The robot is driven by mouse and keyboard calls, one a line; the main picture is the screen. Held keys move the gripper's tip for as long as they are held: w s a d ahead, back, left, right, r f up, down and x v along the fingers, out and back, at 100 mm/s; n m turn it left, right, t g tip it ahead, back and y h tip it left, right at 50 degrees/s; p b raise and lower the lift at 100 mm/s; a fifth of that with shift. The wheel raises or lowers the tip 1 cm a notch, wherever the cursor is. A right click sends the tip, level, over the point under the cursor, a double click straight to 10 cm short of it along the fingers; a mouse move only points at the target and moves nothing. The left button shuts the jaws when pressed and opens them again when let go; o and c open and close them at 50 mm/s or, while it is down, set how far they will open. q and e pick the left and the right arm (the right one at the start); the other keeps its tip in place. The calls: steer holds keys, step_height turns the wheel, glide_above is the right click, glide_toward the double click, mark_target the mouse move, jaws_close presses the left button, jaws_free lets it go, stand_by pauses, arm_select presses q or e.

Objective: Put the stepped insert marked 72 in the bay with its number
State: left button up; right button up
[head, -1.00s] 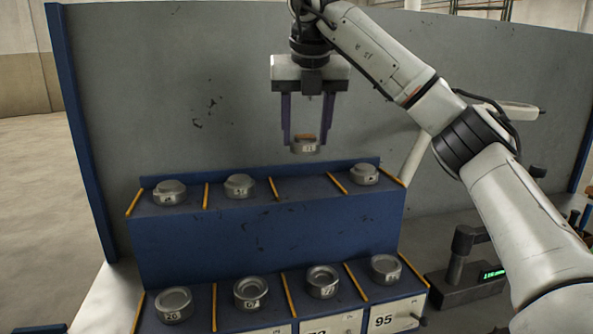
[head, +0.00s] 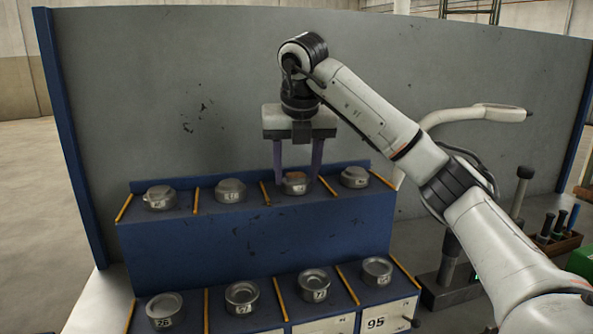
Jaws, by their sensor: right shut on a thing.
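My right gripper (head: 296,178) is shut on a round grey metal insert (head: 295,189) with a pale label and a brown-orange patch on top. The label is too small to read surely. The insert is upright in the third bay from the left of the blue upper shelf (head: 256,225), between two orange dividers, at about the height of its neighbours. I cannot tell whether it touches the shelf floor. The bays' own numbers on this shelf do not show clearly. My left gripper is not in view.
Other inserts stand in the upper bays: left (head: 160,197), second (head: 230,190) and far right (head: 354,177). Several ring-like parts stand on the lower row (head: 242,297), above white drawers, one marked 95 (head: 385,320). A grey panel (head: 220,80) rises behind. A tool rack (head: 558,240) is at right.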

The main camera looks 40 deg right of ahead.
steer(key=o, duration=1.6)
steer(key=shift+c, duration=0.2)
steer(key=shift+r, duration=0.1)
steer(key=v, duration=1.2)
